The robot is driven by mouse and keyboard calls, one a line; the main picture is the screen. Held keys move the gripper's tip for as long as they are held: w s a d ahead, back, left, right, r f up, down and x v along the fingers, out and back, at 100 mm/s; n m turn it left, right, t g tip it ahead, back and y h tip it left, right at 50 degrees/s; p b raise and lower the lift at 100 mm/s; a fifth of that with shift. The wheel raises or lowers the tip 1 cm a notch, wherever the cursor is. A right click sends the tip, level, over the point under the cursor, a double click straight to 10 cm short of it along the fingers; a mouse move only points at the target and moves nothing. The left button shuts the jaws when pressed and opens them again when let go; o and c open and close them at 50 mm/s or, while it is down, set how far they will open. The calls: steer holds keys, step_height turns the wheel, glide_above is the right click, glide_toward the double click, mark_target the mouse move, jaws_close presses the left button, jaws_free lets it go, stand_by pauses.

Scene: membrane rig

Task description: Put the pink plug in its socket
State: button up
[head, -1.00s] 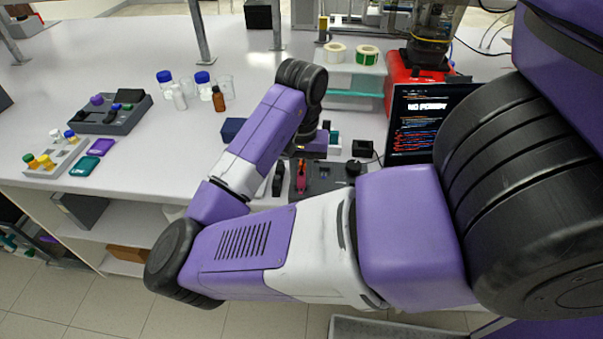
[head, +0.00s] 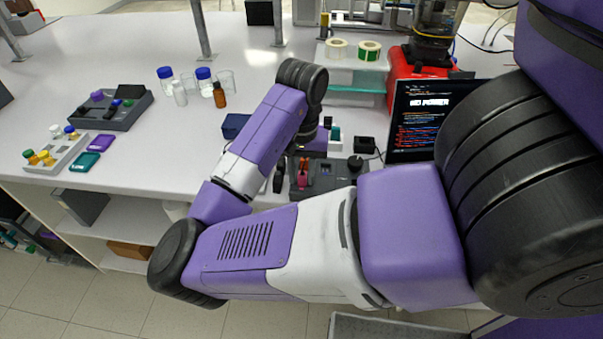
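A small pink plug (head: 303,170) shows at a dark grey panel unit (head: 325,190) near the bench's front edge, just below the end of my arm. My gripper (head: 300,168) is over this unit, mostly hidden by my own wrist. The pink piece lies close to or between the fingers. I cannot tell whether they are shut on it. The pink plug's socket cannot be made out; my arm covers part of the unit.
A black knob (head: 354,164) and a black box (head: 364,146) are right of the gripper. A monitor (head: 420,118) reading "NO POWER" stands further right. A blue box (head: 236,126), bottles (head: 219,95) and a grey tray unit (head: 110,110) are left.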

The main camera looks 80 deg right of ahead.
steer(key=shift+s+f, duration=0.15)
steer(key=shift+s, duration=0.2)
steer(key=shift+r, duration=0.2)
steer(key=r, duration=0.5)
steer(key=r+p, duration=0.1)
steer(key=r, duration=0.1)
steer(key=shift+w+r, duration=0.25)
steer(key=shift+r, duration=0.1)
